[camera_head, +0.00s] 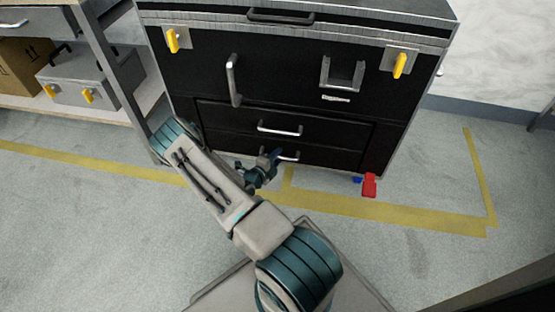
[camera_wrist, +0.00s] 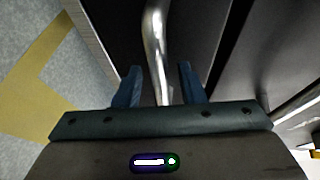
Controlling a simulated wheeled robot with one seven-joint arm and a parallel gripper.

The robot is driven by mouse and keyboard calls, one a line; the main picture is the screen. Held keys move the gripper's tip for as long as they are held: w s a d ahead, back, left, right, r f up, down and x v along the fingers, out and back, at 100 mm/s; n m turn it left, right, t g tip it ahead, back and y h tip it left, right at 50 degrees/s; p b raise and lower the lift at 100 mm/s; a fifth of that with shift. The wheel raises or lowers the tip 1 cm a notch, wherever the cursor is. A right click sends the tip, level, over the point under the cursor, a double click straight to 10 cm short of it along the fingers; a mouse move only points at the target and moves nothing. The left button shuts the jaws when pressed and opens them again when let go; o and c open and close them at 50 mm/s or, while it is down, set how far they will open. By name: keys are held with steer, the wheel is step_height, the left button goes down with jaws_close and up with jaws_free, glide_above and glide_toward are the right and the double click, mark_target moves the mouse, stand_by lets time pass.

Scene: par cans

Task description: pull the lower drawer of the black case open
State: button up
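The black case (camera_head: 300,65) stands at the back in the head view. Its lower drawer (camera_head: 330,157) looks closed, flush with the front, with a silver bar handle (camera_head: 291,156). My gripper (camera_head: 274,158) is at the left part of this handle and hides some of it. In the wrist view my gripper (camera_wrist: 160,68) is open, with one blue finger on each side of the silver handle (camera_wrist: 155,30). The bar runs between the fingers, with a gap visible on both sides. The upper drawer (camera_head: 335,130) also looks closed, with its own handle above.
Yellow latches (camera_head: 172,40) and a vertical handle (camera_head: 233,80) are on the case front. A red caster pedal (camera_head: 370,185) juts out at the lower right. A shelf with a grey case (camera_head: 85,80) stands left. Floor before the case is clear, with yellow tape (camera_head: 400,215).

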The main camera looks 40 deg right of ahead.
steer(key=shift+w+d, duration=0.1)
steer(key=shift+d, duration=0.15)
